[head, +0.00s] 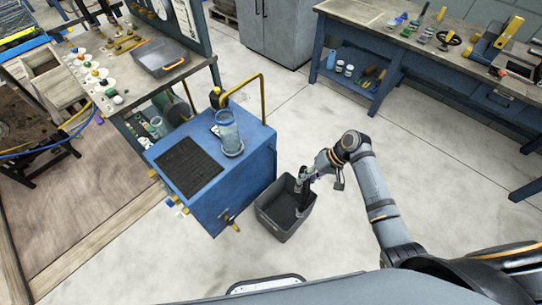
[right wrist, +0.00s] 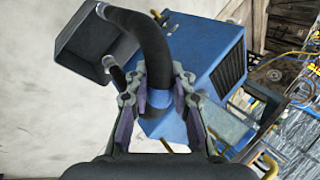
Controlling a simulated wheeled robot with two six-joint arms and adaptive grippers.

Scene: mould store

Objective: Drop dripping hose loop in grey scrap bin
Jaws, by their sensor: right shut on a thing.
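The black hose loop (right wrist: 152,42) is in the jaws of my right gripper (right wrist: 160,98), which is shut on it. In the right wrist view it curves up and left from the fingers towards the bin. In the head view my right gripper (head: 304,181) is above the grey scrap bin (head: 271,221), and the dark hose hangs below it over the opening. The bin stands on the floor and also shows at the upper left of the right wrist view (right wrist: 70,32). I cannot tell whether the hose touches the bin. My left gripper is not in view.
A blue cabinet (head: 232,195) stands just left of the bin. It carries a black ribbed mat (head: 190,167), a clear cylinder (head: 229,130) and a yellow rail (head: 262,95). Workbenches are at the upper left and upper right. The floor right of the bin is clear.

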